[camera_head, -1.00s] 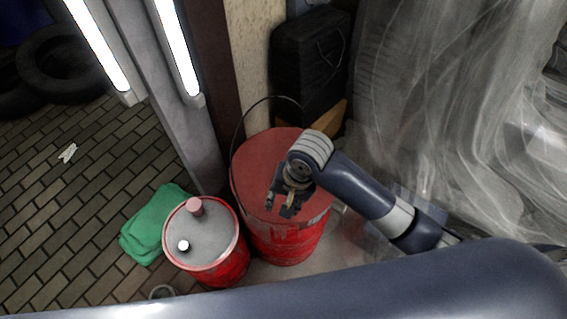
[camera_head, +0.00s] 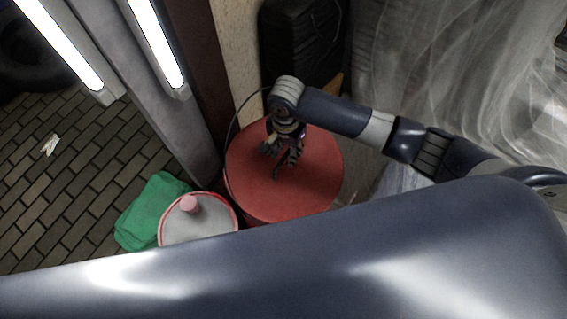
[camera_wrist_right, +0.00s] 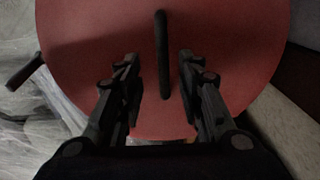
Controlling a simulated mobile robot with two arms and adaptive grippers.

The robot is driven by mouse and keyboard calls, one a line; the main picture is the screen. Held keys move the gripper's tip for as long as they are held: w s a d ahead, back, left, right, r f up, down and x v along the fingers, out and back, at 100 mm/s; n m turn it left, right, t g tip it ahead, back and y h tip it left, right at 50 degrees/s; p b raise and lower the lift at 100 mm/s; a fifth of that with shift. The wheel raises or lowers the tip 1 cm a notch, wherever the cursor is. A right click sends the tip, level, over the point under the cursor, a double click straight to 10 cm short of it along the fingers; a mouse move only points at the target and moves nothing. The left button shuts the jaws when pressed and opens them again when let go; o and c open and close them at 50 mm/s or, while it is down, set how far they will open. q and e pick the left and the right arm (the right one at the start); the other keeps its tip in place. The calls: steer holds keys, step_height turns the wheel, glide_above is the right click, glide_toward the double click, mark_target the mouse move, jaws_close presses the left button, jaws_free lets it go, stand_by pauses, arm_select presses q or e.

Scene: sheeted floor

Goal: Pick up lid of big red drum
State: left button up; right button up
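The big red drum's round red lid (camera_head: 310,180) lies flat on top of the drum and also fills much of the right wrist view (camera_wrist_right: 235,40). A dark bar handle (camera_wrist_right: 162,30) stands out from the lid in the wrist view; its end also shows in the head view (camera_head: 276,174). My right gripper (camera_head: 283,158) is over the lid, fingers pointing down toward it. In the wrist view the right gripper (camera_wrist_right: 158,62) is open, with the handle between its spread fingers and gaps on both sides. The drum's side is mostly hidden. My left gripper is out of view.
A smaller red drum with a grey top (camera_head: 205,222) stands at the left, beside a green cloth (camera_head: 150,208). A grey post (camera_head: 165,125) rises behind them. A black case (camera_head: 300,45) stands behind the big drum, and translucent sheeting (camera_head: 450,80) hangs at the right.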

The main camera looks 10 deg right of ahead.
mark_target(283, 158)
steer(key=f, duration=0.3)
steer(key=shift+a+f, duration=0.25)
steer(key=shift+f, duration=0.35)
steer(key=shift+c, duration=0.6)
jaws_close()
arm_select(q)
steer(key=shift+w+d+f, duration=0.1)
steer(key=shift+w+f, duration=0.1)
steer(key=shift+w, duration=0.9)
